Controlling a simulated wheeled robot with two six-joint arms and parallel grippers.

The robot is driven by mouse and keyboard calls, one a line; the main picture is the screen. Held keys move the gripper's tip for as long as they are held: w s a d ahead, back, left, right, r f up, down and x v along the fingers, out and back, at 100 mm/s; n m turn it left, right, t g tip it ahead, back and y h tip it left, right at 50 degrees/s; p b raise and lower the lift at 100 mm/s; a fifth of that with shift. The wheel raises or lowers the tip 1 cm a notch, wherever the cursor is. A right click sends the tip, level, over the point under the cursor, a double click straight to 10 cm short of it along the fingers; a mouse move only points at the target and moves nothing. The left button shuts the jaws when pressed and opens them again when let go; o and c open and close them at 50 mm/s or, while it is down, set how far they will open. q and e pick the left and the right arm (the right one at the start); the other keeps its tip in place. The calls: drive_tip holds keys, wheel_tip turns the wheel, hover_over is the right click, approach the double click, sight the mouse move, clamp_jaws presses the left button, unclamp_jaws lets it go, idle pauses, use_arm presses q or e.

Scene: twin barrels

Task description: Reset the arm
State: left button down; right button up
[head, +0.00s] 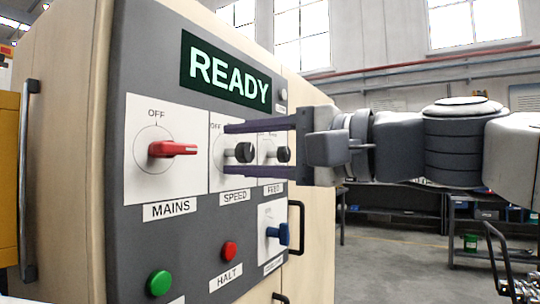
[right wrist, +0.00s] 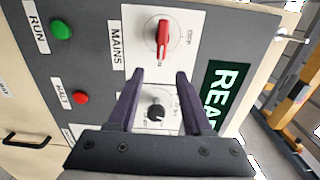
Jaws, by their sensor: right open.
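My right gripper (head: 225,149) reaches in from the right in front of a grey control panel (head: 115,255), its two dark fingers spread. In the head view one finger passes above and one below the black SPEED knob (head: 240,153). In the right wrist view the open fingers (right wrist: 160,72) show on both sides of that knob (right wrist: 156,111), with a gap to it. How far the fingers stand off the panel I cannot tell. The red MAINS handle (head: 172,149) points right, away from its OFF mark; it also shows in the wrist view (right wrist: 163,38). My left gripper is not in view.
A sign (head: 229,70) reads READY. The FEED knob (head: 284,154) is behind my fingers. A green button (head: 159,283), a red HALT button (head: 229,251) and a blue switch (head: 278,233) sit lower. A bar handle (head: 296,228) juts out at right.

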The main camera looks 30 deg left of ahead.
drive_tip(key=shift+s+d, duration=0.1)
drive_tip(key=shift+d, duration=0.65)
